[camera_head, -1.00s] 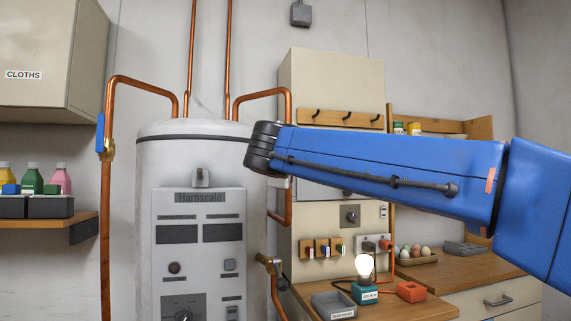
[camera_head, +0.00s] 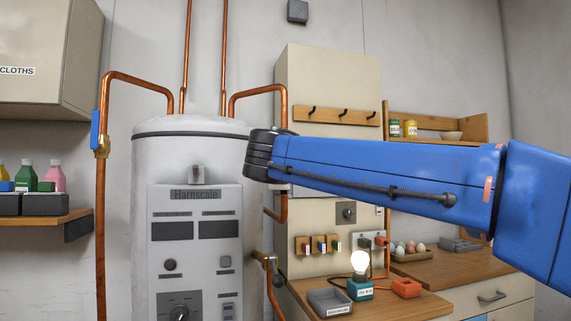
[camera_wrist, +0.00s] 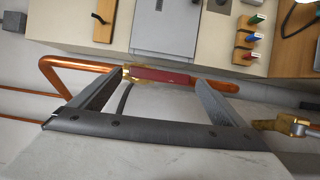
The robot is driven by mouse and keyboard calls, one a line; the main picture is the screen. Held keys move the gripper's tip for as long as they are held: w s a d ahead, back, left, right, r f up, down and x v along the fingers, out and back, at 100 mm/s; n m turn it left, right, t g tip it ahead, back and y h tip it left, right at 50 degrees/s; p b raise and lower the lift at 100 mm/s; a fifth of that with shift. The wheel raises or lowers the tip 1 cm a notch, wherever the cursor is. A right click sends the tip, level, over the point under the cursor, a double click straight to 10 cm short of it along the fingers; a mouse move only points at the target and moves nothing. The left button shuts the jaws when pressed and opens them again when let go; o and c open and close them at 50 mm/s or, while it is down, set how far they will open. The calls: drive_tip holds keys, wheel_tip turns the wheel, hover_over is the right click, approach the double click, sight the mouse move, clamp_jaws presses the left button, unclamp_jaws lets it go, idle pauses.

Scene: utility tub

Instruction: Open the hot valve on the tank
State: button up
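The white tank (camera_head: 185,155) stands left of centre in the head view. In the wrist view a red valve handle (camera_wrist: 162,76) lies along a copper pipe (camera_wrist: 75,65) with brass at its left end. My gripper (camera_wrist: 160,78) is open, its two dark fingers well apart. The fingertips show near the two ends of the red handle; I cannot tell whether they touch it. In the head view my arm hides the red handle and the fingers. A blue-handled valve (camera_head: 95,128) sits on the left pipe, its handle upright.
A brass valve (camera_head: 264,258) sits low, right of the tank; it also shows in the wrist view (camera_wrist: 290,124). A cabinet with a hook rail (camera_head: 340,116) stands behind my arm. The bench at right holds a lit bulb (camera_head: 360,262) and a grey tray (camera_head: 330,302).

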drive_tip(key=s+a, duration=0.2)
drive_tip(key=s, duration=1.5)
drive_tip(key=shift+s, duration=0.15)
idle(0.3)
drive_tip(key=s+d+f+m+g+h, duration=0.25)
drive_tip(key=d+f+m+g, duration=0.5)
drive_tip(key=d+f, duration=1.8)
drive_tip(key=s+d+f+m+g+y, duration=0.1)
drive_tip(key=s+f+m+g, duration=0.1)
drive_tip(key=s+f, duration=0.4)
drive_tip(key=s+d+f+m+g+y, duration=0.1)
drive_tip(key=s+f+m, duration=0.3)
drive_tip(key=f, duration=0.8)
drive_tip(key=s+d+f+m+g+y, duration=0.2)
drive_tip(key=s+d+f+m, duration=0.1)
drive_tip(key=s+f, duration=0.5)
drive_tip(key=shift+s+d+f+g, duration=0.15)
drive_tip(key=shift+s+f+g, duration=0.2)
drive_tip(key=shift+f, duration=0.45)
drive_tip(key=shift+m, duration=0.25)
